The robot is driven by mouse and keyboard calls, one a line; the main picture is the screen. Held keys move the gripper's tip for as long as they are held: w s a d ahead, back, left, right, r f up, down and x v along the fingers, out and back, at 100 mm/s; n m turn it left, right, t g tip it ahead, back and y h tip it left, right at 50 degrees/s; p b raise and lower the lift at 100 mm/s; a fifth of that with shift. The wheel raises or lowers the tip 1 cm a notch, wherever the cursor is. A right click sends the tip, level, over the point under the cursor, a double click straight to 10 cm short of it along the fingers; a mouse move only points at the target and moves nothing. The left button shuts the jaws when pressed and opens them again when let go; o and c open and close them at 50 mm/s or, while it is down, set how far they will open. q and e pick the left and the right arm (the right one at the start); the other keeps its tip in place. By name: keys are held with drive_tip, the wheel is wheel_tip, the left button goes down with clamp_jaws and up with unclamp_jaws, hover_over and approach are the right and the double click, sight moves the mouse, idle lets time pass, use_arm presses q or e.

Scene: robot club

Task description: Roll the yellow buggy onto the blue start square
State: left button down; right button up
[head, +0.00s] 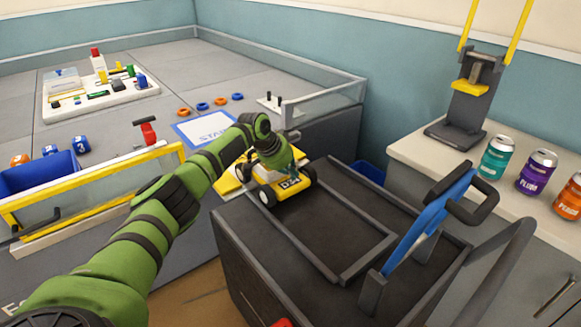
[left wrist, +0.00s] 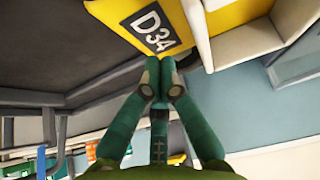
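The yellow buggy (head: 268,196) stands on its wheels on top of the dark cart (head: 232,228), at its far left end. Its dark plate with white lettering shows close up in the left wrist view (left wrist: 152,27). The start square (head: 192,131), white with a blue border and lettering, lies on the grey field beyond the buggy, partly hidden by my arm. My left gripper (head: 294,168) is at the buggy's lettered end. In the left wrist view its fingertips (left wrist: 160,68) are together at the plate's edge, with nothing visible between them; contact is unclear. My right gripper is out of view.
A yellow plate (head: 228,187) lies at the cart's end toward the field. A clear low wall (head: 325,103) and yellow-railed barrier (head: 90,182) edge the field. Orange and blue rings (head: 202,106) lie behind the start square. Cans (head: 537,172) stand on the right counter.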

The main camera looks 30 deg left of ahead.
use_arm(q)
drive_tip(key=shift+r+p, duration=1.7)
drive_tip(key=shift+r, duration=0.05)
drive_tip(key=shift+r+p, duration=2.65)
drive_tip(key=shift+r, duration=0.05)
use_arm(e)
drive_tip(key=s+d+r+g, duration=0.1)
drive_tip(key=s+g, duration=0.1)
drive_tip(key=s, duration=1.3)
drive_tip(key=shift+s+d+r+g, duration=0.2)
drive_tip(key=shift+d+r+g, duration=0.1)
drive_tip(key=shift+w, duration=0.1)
